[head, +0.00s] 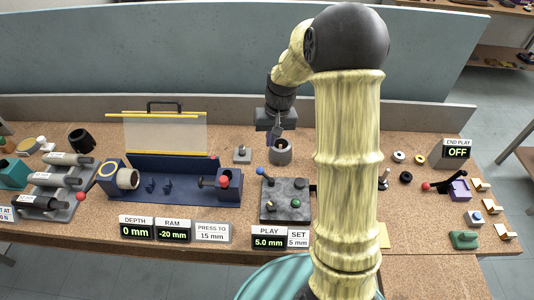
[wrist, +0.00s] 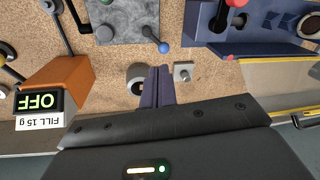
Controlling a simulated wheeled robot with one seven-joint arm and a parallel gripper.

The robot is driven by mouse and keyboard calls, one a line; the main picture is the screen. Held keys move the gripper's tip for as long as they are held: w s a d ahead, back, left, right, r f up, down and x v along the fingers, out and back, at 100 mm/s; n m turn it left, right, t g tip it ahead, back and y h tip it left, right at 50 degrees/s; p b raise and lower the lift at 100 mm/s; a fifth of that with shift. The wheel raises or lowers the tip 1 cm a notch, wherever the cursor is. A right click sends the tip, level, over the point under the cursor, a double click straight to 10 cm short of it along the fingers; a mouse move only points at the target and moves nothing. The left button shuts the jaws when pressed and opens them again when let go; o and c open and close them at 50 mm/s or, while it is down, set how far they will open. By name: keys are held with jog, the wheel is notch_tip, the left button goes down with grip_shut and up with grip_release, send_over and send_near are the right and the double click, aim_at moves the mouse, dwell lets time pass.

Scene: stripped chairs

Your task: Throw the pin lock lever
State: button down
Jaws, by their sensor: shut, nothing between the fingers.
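No label in view names the pin lock lever. A lever with a blue ball knob (head: 260,171) stands at the back left corner of a grey speckled plate (head: 272,211); the knob also shows in the wrist view (wrist: 163,47). A red-ball lever (head: 223,182) sits on the blue press fixture (head: 188,190). My gripper (head: 277,134) is shut and empty, pointing down near a grey cup (head: 281,156), behind the grey plate. Its fingers (wrist: 158,72) show beside the cup in the wrist view.
A small block with a knob (head: 242,155) stands left of the cup. An orange box (wrist: 62,82) with an OFF display is in the wrist view; my arm hides that area in the head view. Display signs (head: 174,230) line the front edge. A grey-blue panel (head: 200,50) stands behind.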

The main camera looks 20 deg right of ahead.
jog(key=s+a+r+t, duration=0.1)
jog(key=s, duration=0.8)
jog(key=s+a+r+n+t+h, duration=0.1)
jog(key=s+r, duration=0.1)
jog(key=s, duration=0.7)
jog(key=shift+s+a+r, duration=0.15)
jog(key=shift+a+r, duration=0.05)
jog(key=shift+r, duration=0.1)
